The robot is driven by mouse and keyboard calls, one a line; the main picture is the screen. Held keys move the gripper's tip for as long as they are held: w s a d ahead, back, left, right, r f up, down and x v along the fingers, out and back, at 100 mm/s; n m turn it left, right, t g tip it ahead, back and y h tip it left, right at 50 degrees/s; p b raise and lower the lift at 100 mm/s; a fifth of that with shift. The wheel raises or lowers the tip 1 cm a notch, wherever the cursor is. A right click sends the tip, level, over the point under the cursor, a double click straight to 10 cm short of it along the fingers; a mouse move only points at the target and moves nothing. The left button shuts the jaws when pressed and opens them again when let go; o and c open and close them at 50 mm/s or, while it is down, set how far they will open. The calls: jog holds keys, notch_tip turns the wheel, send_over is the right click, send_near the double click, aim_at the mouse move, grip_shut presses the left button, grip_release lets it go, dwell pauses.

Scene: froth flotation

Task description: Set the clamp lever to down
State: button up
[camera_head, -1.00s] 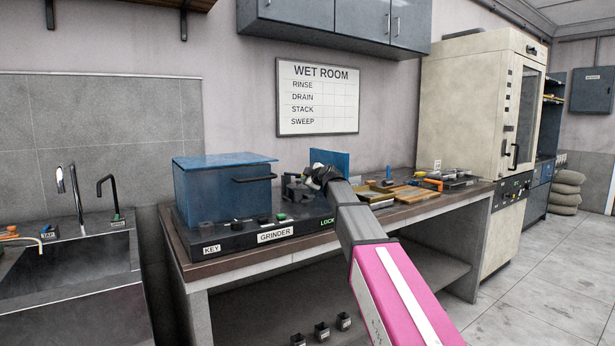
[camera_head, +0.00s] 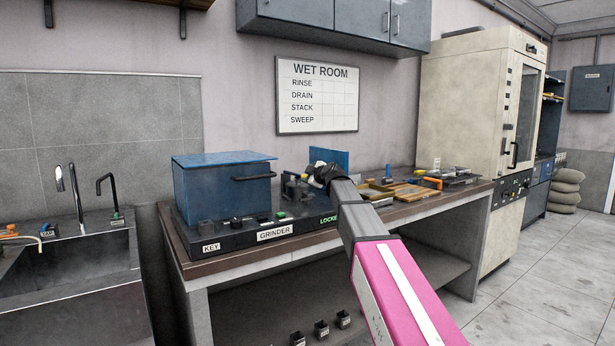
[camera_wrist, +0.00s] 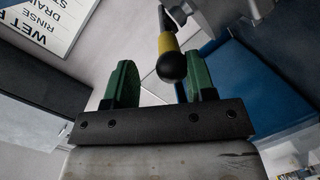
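The clamp lever (camera_wrist: 167,44) is a yellow and dark rod ending in a round black knob (camera_wrist: 172,67), seen in the wrist view. My gripper (camera_wrist: 162,82) has two green fingers set wide apart. The knob appears in the gap between them, nearer the right finger, with no clear contact. I cannot tell from this view how deep it sits between the fingers. In the head view my gripper (camera_head: 316,172) is at the right part of the grinder (camera_head: 234,234), in front of a blue panel (camera_head: 330,156). My wrist hides much of the lever there.
A blue lidded box (camera_head: 222,195) with a black handle stands on the grinder's left. Tools and wooden pieces (camera_head: 411,192) lie on the bench to the right. A sink (camera_head: 75,262) is at the far left. A tall cream cabinet (camera_head: 470,110) stands beyond the bench.

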jog(key=v, duration=0.8)
jog(key=shift+s+d, duration=0.2)
